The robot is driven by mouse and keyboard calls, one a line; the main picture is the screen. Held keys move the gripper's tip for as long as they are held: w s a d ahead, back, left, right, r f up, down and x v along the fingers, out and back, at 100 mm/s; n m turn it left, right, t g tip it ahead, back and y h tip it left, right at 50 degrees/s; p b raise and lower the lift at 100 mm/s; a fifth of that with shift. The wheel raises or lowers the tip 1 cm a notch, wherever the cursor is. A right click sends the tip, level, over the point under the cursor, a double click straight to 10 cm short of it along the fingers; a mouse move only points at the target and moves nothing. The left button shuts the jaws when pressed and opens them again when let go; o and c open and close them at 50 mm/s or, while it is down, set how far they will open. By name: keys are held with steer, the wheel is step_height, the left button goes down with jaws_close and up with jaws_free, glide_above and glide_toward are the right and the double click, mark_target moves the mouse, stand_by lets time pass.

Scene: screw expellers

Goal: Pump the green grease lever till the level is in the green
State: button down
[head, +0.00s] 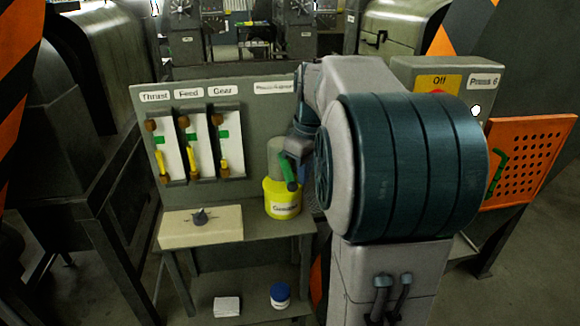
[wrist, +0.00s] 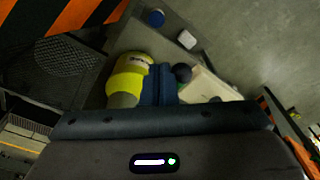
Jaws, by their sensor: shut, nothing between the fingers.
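The green lever (head: 288,172) slants down in front of the yellow grease pot (head: 282,198) on the bench. The pot also shows in the wrist view (wrist: 130,75), with a grey cylinder (wrist: 122,100) on it. My gripper (wrist: 160,85) is shut and empty, its blue fingers beside the pot. In the head view my arm hides most of the gripper, close to the lever; I cannot tell whether they touch. Three gauges read Thrust (head: 163,148), Feed (head: 194,146) and Gear (head: 225,142). Each has a green band, with yellow showing below it; exact levels are too small to read.
A beige box (head: 228,222) with a dark selector knob (head: 200,217) stands left of the pot. A blue-lidded jar (head: 280,296) and a white block (head: 227,306) lie on the lower shelf. An orange perforated panel (head: 530,160) is at the right.

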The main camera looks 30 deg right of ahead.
step_height(320, 180, up, 14)
steer(key=s, duration=0.1)
steer(key=shift+d+f+p, duration=0.2)
steer(key=shift+d+p, duration=0.1)
steer(key=shift+s, duration=0.1)
stand_by(1.0)
steer(key=s+a+f+m+t, duration=0.1)
steer(key=s+a+f+m, duration=0.1)
steer(key=s+a+f, duration=0.5)
steer(key=s+a+f+m+t, duration=0.1)
steer(key=s+a+f+m, duration=0.2)
steer(key=s+a+f, duration=0.5)
step_height(320, 180, down, 6)
steer(key=shift+s+a, duration=0.3)
steer(key=shift+s, duration=0.1)
